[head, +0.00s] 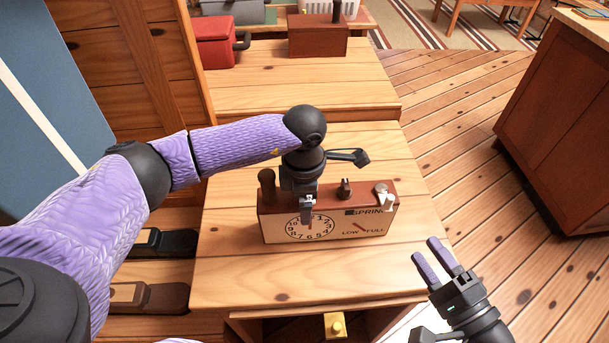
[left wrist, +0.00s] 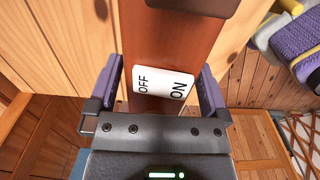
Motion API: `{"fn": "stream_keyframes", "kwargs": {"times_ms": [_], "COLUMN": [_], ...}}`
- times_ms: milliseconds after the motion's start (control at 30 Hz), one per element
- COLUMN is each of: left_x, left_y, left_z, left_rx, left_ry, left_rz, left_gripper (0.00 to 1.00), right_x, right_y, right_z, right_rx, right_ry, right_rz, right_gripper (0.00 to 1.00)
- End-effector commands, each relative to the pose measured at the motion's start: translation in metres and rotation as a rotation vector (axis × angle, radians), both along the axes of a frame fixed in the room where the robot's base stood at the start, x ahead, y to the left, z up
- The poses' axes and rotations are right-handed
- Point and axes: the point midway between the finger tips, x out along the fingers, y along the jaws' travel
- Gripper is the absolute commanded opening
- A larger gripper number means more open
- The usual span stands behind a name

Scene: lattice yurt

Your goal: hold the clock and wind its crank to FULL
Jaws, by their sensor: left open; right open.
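The clock (head: 275,230) is a brown box with a cream front on the wooden table. Its front has a dial and a LOW to FULL gauge whose red needle (head: 360,227) stands between the two words. On top are a dark post at the left, a small dark knob (head: 345,188) and a pale lever-like part (head: 385,197) at the right; which is the crank is unclear. My left gripper (head: 306,212) is open over the clock, one finger before the dial. The left wrist view shows brown wood with an OFF/ON label (left wrist: 164,83) between its fingers (left wrist: 160,88). My right gripper (head: 427,251) is open and empty, right of the clock.
The table top (head: 240,285) is bare in front of the clock. Behind stand a red box (head: 215,45) and a brown box (head: 318,38) on another surface. An open compartment below holds a yellow object (head: 335,326). A cabinet (head: 555,130) stands right across the floor.

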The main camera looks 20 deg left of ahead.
Motion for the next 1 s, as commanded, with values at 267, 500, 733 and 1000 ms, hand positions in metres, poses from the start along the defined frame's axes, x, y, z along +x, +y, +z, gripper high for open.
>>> {"fn": "stream_keyframes", "kwargs": {"times_ms": [267, 500, 733, 1000], "left_x": [0.000, 0.000, 0.000, 0.000], "left_y": [0.000, -0.001, -0.001, -0.001], "left_z": [-0.024, -0.024, -0.023, -0.023], "left_rx": [-0.001, -0.004, -0.004, -0.004], "left_ry": [0.000, 0.000, 0.000, -0.001], "left_rz": [0.001, 0.001, 0.001, 0.002], "left_gripper": [1.00, 0.85, 0.36, 0.00], "right_x": [0.000, 0.000, 0.000, 0.000], "right_y": [0.000, 0.000, 0.000, 0.000], "right_z": [0.000, 0.000, 0.000, 0.000], "right_rx": [0.000, 0.000, 0.000, 0.000], "right_ry": [0.000, 0.000, 0.000, 0.000], "right_rz": [0.000, 0.000, 0.000, 0.000], "right_gripper": [0.59, 0.59, 0.59, 0.59]}}
